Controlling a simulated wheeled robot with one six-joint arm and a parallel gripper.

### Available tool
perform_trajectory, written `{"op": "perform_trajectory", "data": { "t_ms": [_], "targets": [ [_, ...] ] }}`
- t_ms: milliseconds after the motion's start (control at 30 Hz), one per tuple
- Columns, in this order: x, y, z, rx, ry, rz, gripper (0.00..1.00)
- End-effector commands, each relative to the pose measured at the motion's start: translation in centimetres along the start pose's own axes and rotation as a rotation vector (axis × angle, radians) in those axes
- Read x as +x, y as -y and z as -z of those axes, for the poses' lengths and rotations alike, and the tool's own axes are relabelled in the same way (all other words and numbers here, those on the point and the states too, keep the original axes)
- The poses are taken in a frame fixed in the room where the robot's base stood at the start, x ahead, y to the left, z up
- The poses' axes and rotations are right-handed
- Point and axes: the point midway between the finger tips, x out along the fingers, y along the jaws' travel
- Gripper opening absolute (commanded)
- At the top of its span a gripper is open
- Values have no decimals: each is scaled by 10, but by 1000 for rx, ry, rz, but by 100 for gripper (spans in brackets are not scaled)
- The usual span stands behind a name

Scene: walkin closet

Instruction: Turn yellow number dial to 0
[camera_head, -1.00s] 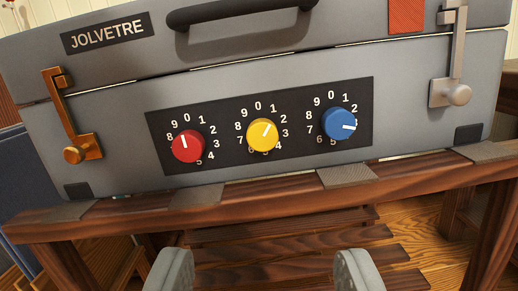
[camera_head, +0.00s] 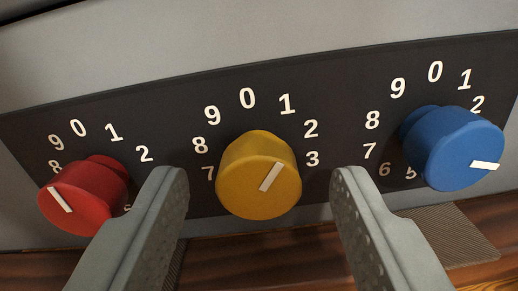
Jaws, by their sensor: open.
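The yellow number dial (camera_head: 250,178) sits in the middle of a dark panel, with white numbers around it. Its white pointer line slants up and to the right, toward about the 1 or 2. The 0 (camera_head: 247,98) is straight above the dial. The lower numbers are hidden behind the dial. My gripper (camera_head: 258,190) is open, with one finger on each side of the yellow dial. Gaps show between the dial and both fingers in the picture, and I see no contact.
A red dial (camera_head: 85,195) is close by on the left, beside my left finger. A blue dial (camera_head: 455,150) is on the right, beyond my right finger. The panel is on a grey case (camera_head: 250,45). A wooden rack (camera_head: 285,255) is below.

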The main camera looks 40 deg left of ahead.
Motion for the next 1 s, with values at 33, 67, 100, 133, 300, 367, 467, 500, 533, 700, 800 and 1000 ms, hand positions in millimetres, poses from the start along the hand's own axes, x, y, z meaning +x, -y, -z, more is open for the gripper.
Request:
{"op": "perform_trajectory", "data": {
  "t_ms": [33,67,100,133,300,367,467,500,533,700,800,1000],
  "targets": [
    [3,0,0,0,0,0,50],
    [4,0,0,0,0,0,50],
    [5,0,0,0,0,0,50],
    [6,0,0,0,0,0,50],
    [7,0,0,0,-1,0,50],
    [6,0,0,0,-1,0,50],
    [6,0,0,0,-1,0,37],
    [6,0,0,0,-1,0,29],
    [6,0,0,1,-1,0,23],
    [6,0,0,0,-1,0,6],
    [6,0,0,-6,-1,0,6],
    [6,0,0,-67,-2,0,6]
  ]
}}
